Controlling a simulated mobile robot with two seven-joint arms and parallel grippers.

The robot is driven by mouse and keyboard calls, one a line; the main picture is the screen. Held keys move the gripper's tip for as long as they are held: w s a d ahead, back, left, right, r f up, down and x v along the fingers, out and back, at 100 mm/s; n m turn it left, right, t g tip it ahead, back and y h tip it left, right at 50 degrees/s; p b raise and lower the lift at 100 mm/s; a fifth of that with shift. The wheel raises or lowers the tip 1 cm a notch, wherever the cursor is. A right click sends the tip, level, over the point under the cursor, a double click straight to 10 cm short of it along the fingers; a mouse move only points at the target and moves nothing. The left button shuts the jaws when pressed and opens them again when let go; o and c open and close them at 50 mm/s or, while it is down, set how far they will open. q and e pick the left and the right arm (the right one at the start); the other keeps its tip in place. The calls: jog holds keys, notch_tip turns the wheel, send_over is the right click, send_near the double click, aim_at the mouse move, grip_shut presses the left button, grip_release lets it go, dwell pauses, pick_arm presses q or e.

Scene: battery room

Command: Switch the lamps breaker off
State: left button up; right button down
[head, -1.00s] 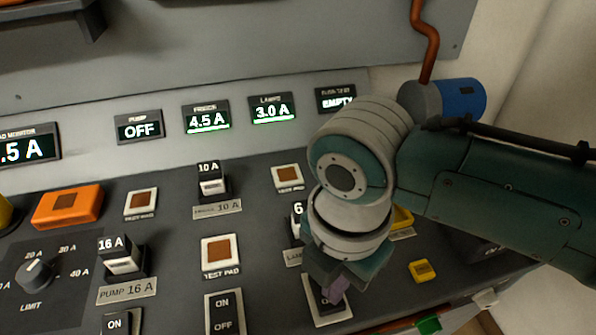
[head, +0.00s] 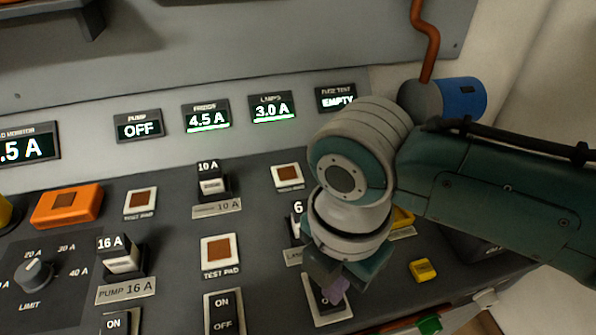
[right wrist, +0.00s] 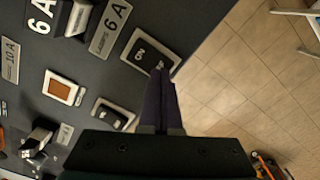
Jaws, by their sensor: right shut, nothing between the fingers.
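The lamps breaker (head: 297,222), marked 6 A, is mostly hidden behind my right wrist in the head view. In the right wrist view a breaker marked 6 A (right wrist: 76,18) stands at the top left, beside a 6 A label plate. The lamps display (head: 272,108) reads 3.0 A. An ON/OFF rocker switch (head: 322,314) lies below that breaker, partly covered by my right gripper (head: 337,291). In the right wrist view the shut, empty fingers (right wrist: 160,74) overlap this rocker (right wrist: 141,54), its ON end visible. I cannot tell whether they touch it. My left gripper is out of view.
The 10 A breaker (head: 211,186) and the pump 16 A breaker (head: 122,258) stand to the left. A test pad (head: 221,251) and another ON/OFF rocker (head: 224,314) are nearby. A yellow block (head: 423,270) sits to the right. The panel's edge borders open tiled floor (right wrist: 245,75).

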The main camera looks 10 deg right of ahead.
jog(key=shift+f+b, duration=0.6)
jog(key=shift+f, duration=0.2)
jog(key=shift+r, duration=0.15)
notch_tip(320, 180, up, 7)
jog(key=p, duration=0.7)
jog(key=shift+p, duration=0.4)
